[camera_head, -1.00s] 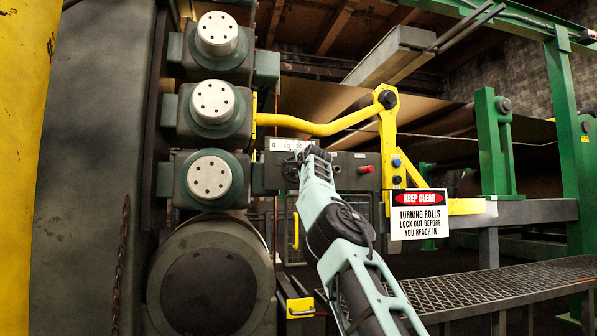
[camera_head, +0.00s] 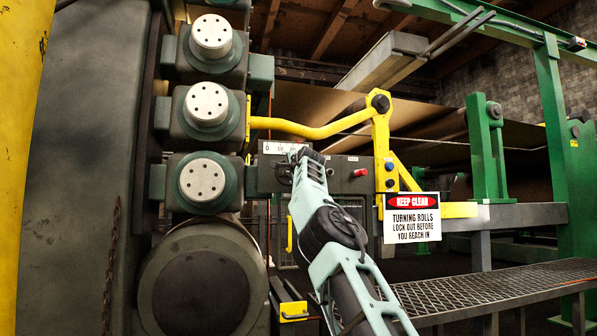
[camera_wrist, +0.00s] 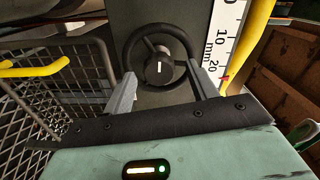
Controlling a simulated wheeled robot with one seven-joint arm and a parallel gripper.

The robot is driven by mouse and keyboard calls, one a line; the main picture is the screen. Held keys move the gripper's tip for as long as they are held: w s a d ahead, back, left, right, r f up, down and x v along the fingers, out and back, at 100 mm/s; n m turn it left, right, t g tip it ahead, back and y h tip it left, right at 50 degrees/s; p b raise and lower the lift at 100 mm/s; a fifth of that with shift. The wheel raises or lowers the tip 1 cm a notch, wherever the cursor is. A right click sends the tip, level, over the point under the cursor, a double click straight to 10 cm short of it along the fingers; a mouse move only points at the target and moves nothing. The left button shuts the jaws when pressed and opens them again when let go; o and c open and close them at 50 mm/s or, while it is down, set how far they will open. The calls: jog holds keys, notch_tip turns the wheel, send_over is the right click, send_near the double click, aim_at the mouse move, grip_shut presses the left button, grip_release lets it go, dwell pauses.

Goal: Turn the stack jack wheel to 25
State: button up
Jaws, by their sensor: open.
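The stack jack wheel (camera_wrist: 168,38) is a black spoked handwheel on a dark panel in the wrist view. Its hub (camera_wrist: 159,69) carries a white mark. My gripper (camera_wrist: 162,80) is open, with one grey finger on each side of the hub at the wheel's near rim. I cannot tell whether the fingers touch the rim. A white mm scale (camera_wrist: 221,50) stands right of the wheel, with a red pointer (camera_wrist: 224,79) close to the 20 mark. In the head view the scale (camera_head: 276,147) sits above the wheel, which my arm partly hides.
A yellow bar (camera_wrist: 254,38) runs close beside the scale. A wire mesh guard (camera_wrist: 75,75) is at the left of the wrist view. Large rolls (camera_head: 203,180) stand left of the panel. A KEEP CLEAR sign (camera_head: 411,217) and a grated walkway (camera_head: 480,290) are at the right.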

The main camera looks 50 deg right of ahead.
jog(key=b+v, duration=0.8)
jog(key=v, duration=0.8)
jog(key=shift+s+a, duration=0.25)
jog(key=shift+s, duration=0.05)
jog(key=shift+f, duration=0.1)
